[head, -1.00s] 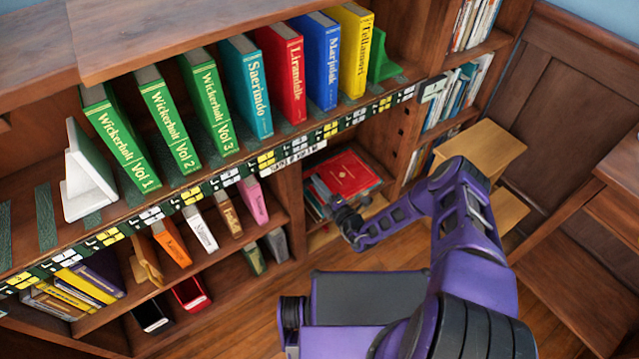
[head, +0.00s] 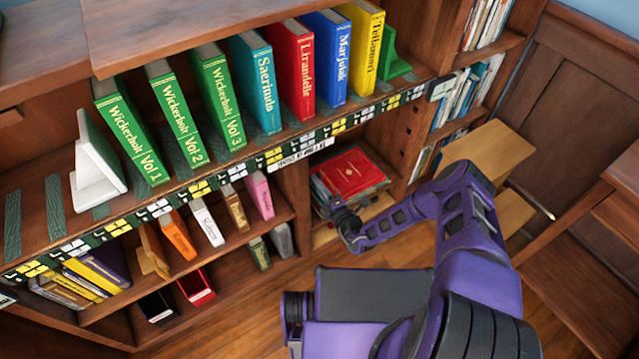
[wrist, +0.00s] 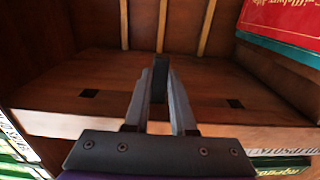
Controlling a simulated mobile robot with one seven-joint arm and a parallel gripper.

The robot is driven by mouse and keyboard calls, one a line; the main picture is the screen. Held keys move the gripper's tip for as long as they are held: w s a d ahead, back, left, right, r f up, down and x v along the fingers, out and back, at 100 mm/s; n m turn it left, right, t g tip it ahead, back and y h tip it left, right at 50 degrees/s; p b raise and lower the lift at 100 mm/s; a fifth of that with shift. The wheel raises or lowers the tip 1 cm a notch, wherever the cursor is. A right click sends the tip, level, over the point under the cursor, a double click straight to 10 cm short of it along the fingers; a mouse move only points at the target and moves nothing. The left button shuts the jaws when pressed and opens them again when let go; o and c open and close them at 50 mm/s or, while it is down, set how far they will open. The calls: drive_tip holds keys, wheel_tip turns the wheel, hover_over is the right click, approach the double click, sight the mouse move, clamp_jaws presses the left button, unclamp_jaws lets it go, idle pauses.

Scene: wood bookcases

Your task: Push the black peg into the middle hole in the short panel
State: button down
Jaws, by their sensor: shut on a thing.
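My gripper (wrist: 160,92) is shut on the black peg (wrist: 160,68), which stands out dark between the fingertips in the wrist view. Ahead is a wooden panel (wrist: 200,90) with a dark square hole at the left (wrist: 89,93) and another at the right (wrist: 235,103). The space between these holes is behind the peg and fingers, so no middle hole shows, nor whether the peg tip touches the wood. In the head view my gripper (head: 340,215) is low at the bookcase, beside the compartment with the red book; the peg is too small to make out there.
The red book (head: 350,173) lies on a stack close to my gripper; a red book edge (wrist: 285,22) shows top right in the wrist view. An upright divider (head: 405,140) has dark holes. Upright books fill the shelf above. A wooden step stool (head: 487,150) stands right of my arm.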

drive_tip(key=shift+s+a, duration=0.45)
drive_tip(key=shift+a, duration=0.25)
drive_tip(key=c, duration=0.7)
unclamp_jaws()
